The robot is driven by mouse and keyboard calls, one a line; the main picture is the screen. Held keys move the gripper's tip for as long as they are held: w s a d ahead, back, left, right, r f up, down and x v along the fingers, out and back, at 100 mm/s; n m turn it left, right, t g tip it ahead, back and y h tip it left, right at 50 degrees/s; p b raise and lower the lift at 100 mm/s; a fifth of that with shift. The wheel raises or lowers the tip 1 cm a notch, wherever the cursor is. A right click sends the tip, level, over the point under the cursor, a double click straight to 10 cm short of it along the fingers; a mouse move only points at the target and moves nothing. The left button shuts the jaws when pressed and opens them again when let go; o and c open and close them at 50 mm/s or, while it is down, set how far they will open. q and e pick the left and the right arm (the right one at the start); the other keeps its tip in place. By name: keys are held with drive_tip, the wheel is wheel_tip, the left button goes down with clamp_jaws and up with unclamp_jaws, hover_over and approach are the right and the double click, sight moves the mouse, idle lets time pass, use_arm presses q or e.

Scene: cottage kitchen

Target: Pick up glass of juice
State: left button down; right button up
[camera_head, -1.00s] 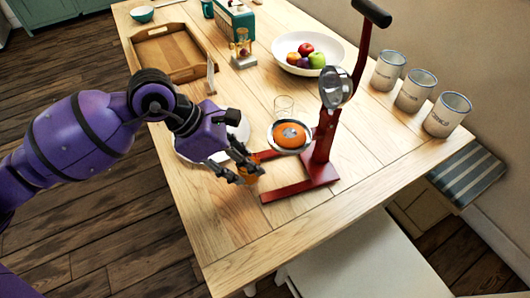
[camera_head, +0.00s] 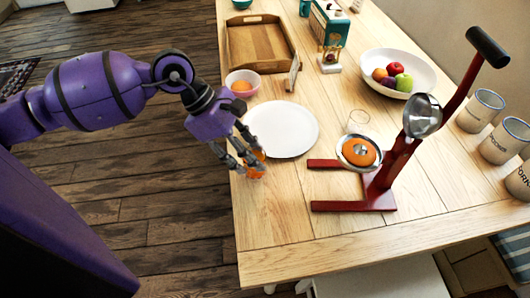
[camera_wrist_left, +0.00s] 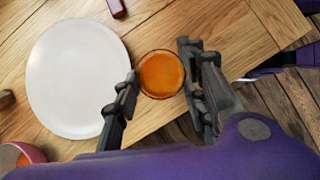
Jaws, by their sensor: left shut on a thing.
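The glass of juice (camera_wrist_left: 161,74) is seen from above in the left wrist view, round and filled with orange juice. In the head view the glass (camera_head: 256,172) is at the table's left edge, partly hidden by the fingers. My left gripper (camera_head: 247,163) is shut on the glass, with one finger on each side; its two fingers also show in the left wrist view (camera_wrist_left: 160,85). I cannot tell whether the glass is clear of the tabletop. My right gripper is not in view.
A white plate (camera_head: 283,129) lies beside the glass. A red juicer (camera_head: 380,190) with an orange half stands to the right. A pink bowl (camera_head: 243,78), a wooden tray (camera_head: 233,50) and a fruit bowl (camera_head: 413,78) are farther back. The front tabletop (camera_head: 285,235) is bare.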

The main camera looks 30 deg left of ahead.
use_arm(q)
drive_tip(key=s+a+p, duration=0.2)
drive_tip(key=a+p, duration=0.1)
drive_tip(key=a, duration=0.8)
drive_tip(key=s+a+p, duration=0.3)
drive_tip(key=a, duration=0.8)
drive_tip(key=shift+s+a, duration=0.2)
drive_tip(key=shift+a, duration=0.05)
idle(0.4)
